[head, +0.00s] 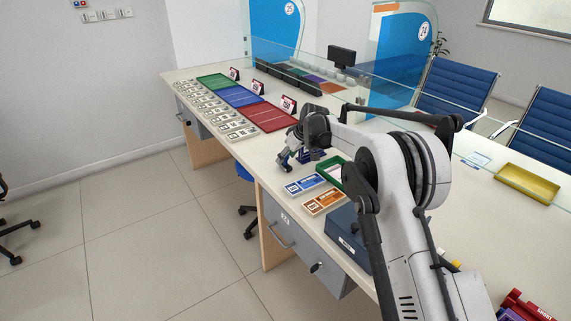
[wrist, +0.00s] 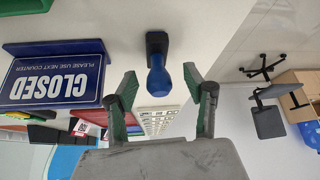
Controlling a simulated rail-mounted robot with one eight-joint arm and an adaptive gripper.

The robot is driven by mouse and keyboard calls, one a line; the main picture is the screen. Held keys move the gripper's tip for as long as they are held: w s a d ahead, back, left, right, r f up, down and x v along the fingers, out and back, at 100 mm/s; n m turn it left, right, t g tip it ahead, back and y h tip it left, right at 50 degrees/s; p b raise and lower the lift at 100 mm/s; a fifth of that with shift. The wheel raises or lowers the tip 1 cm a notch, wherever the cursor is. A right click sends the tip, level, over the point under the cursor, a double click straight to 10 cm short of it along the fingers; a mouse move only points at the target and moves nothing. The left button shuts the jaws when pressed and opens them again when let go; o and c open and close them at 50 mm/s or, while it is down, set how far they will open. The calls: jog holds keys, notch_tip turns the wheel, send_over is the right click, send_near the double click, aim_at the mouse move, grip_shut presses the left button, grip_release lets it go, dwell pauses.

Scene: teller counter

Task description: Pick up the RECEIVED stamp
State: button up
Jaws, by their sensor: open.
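A stamp with a blue handle (wrist: 158,78) and a black base (wrist: 157,42) shows in the wrist view, on the pale counter. No lettering on it is readable, so I cannot tell whether it is the RECEIVED stamp. My gripper (wrist: 161,76) is open and empty, with a finger on each side of the handle in the picture. I cannot tell how deep the handle lies between them. In the head view my gripper (head: 289,160) is low over the counter, left of the green tray; the stamp is not clearly seen there.
A blue CLOSED sign (wrist: 55,75) stands beside the stamp. The head view shows a green tray (head: 324,165), a blue card (head: 304,185), an orange card (head: 323,201) and a blue box (head: 346,236). Colored trays (head: 270,118) and note bundles (head: 230,126) lie farther along.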

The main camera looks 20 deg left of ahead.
jog(key=shift+w+x, duration=0.15)
jog(key=shift+x, duration=0.95)
jog(key=shift+w+x, duration=0.1)
jog(key=shift+x, duration=1)
grip_shut()
jog(key=shift+r, duration=0.15)
